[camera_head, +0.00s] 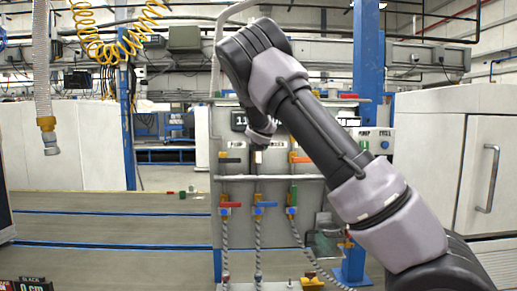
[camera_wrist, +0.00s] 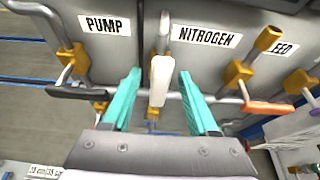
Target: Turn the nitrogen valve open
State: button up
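The nitrogen valve's white handle (camera_wrist: 161,80) hangs below the "NITROGEN" label (camera_wrist: 207,37) in the wrist view. It points down toward my gripper (camera_wrist: 160,74). My gripper is open, with one teal finger on each side of the handle. Gaps show between the handle and both fingers, so neither appears to touch it. In the head view my arm reaches to the panel (camera_head: 330,200), and my gripper (camera_head: 261,137) is small and dark in front of the middle valve, largely hiding it.
A black-handled pump valve (camera_wrist: 77,92) is left of the nitrogen handle, and an orange-handled valve (camera_wrist: 267,107) is right. Below them in the head view are red (camera_head: 230,205), blue (camera_head: 266,205) and green (camera_head: 294,196) handles with hoses. A horizontal pipe crosses the panel.

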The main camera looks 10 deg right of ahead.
jog(key=v, duration=1.1)
jog(key=s+d+f+m+g, duration=0.3)
jog(key=s+d+m, duration=0.35)
jog(key=m, duration=0.25)
jog(key=s+d+f+m+g, duration=0.25)
jog(key=s+d+m, duration=0.25)
jog(key=d+m, duration=0.35)
jog(key=s+a+r+m+y, duration=0.1)
jog(key=s+a+r+m, duration=0.1)
jog(key=s+m, duration=0.9)
jog(key=s+a+r+m+y, duration=0.2)
jog(key=s+r+m, duration=0.2)
jog(key=s+m, duration=0.6)
jog(key=s+g, duration=0.1)
jog(key=s, duration=0.7)
jog(key=shift+a+m, duration=0.15)
jog(key=shift+m, duration=0.2)
